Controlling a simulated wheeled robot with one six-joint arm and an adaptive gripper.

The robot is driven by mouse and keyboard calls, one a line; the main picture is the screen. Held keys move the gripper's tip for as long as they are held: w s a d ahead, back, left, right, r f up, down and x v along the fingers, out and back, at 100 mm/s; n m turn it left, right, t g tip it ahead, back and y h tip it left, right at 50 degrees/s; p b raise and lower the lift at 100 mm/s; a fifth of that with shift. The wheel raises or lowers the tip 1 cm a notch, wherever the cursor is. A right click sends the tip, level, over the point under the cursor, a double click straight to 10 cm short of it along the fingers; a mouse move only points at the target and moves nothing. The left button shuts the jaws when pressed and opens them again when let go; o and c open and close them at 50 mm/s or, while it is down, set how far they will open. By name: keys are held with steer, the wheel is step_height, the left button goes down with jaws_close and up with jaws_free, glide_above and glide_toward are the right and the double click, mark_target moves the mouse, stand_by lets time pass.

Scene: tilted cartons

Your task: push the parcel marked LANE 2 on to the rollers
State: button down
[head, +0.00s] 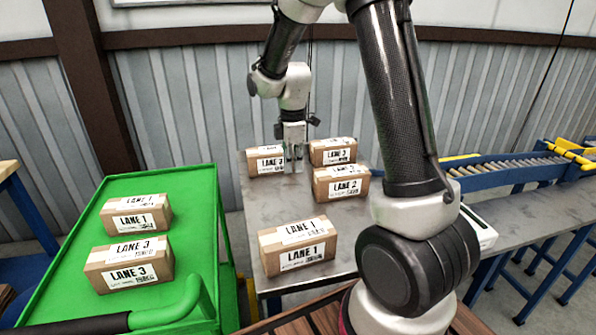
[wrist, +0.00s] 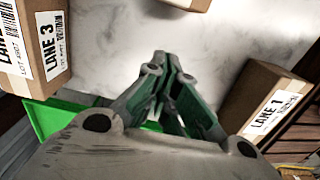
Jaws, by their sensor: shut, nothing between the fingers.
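The LANE 2 parcel (head: 341,184) is a brown carton with white labels, on the right side of the metal table (head: 222,292) in the head view. My gripper (head: 295,167) points down left of it, apart from it, beside the back-left LANE 3 parcel (head: 262,162). In the wrist view my gripper (wrist: 165,75) is shut and empty over bare tabletop. A carton's edge shows at the top of that view, its label out of sight. The rollers (head: 515,168) are on a blue-framed conveyor at the right; my arm hides part of the way between.
Another carton (head: 333,150) stands just behind LANE 2. A LANE 1 carton (head: 297,246) stands at the table's front. A green cart (head: 205,235) at the left holds a LANE 1 carton (head: 136,217) and a LANE 3 carton (head: 129,265). The table's middle is clear.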

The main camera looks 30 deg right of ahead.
step_height(320, 180, down, 9)
steer(key=shift+s+d+r, duration=0.1)
steer(key=shift+d+r, duration=0.05)
steer(key=d, duration=0.2)
steer(key=shift+s+d+r, duration=0.2)
steer(key=shift+s+d, duration=0.05)
steer(key=shift+d, duration=0.05)
steer(key=shift+s+d, duration=0.1)
steer(key=shift+d, duration=0.45)
steer(key=s+d, duration=0.2)
steer(key=d, duration=0.9)
steer(key=s+d, duration=0.2)
steer(key=d, duration=0.9)
steer(key=s+d, duration=0.2)
steer(key=d, duration=0.9)
steer(key=shift+s, duration=0.35)
